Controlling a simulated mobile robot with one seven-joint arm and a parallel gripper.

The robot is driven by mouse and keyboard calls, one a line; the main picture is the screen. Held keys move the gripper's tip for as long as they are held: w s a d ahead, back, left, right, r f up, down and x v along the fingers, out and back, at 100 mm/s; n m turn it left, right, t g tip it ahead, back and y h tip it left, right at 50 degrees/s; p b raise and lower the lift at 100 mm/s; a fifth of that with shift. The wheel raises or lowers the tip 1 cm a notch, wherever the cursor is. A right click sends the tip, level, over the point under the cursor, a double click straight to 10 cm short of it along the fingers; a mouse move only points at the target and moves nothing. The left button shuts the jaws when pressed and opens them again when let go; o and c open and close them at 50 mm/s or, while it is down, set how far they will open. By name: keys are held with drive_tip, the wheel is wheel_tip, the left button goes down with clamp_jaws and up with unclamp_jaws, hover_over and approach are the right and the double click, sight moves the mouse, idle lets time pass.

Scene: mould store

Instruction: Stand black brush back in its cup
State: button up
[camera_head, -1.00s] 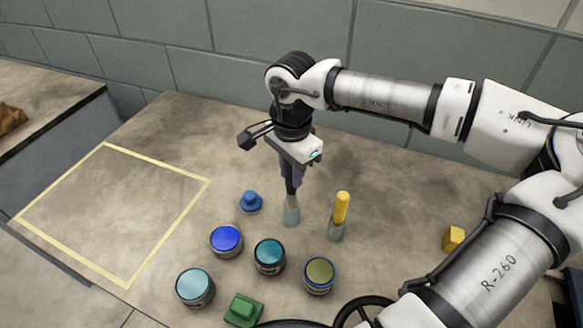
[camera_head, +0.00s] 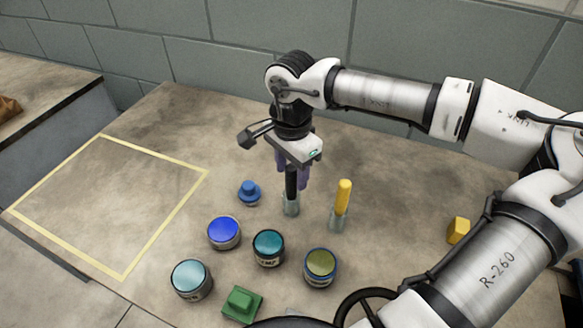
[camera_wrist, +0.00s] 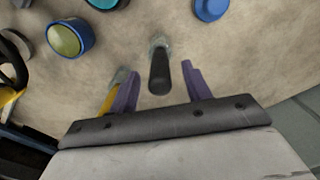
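The black brush (camera_head: 291,181) stands upright in its clear grey cup (camera_head: 291,206) on the worktop, directly below my wrist. In the wrist view the black brush (camera_wrist: 160,76) points up towards the camera, with its cup (camera_wrist: 158,43) behind it. My gripper (camera_head: 293,170) is open around the brush handle. Its purple fingers (camera_wrist: 160,84) show on both sides of the handle with gaps between. A yellow brush (camera_head: 343,195) stands in a similar cup (camera_head: 338,221) to the right.
Blue, teal, light blue and olive-topped jars (camera_head: 268,248) stand in front. A small blue knobbed piece (camera_head: 249,192) is left of the cup, a green block (camera_head: 241,304) at the front, a yellow block (camera_head: 458,230) at right. The taped square (camera_head: 190,187) at left is empty.

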drive_tip(key=shift+r, duration=0.1)
wheel_tip(320, 180, up, 14)
idle(0.5)
drive_tip(key=shift+f, duration=0.2)
idle(0.5)
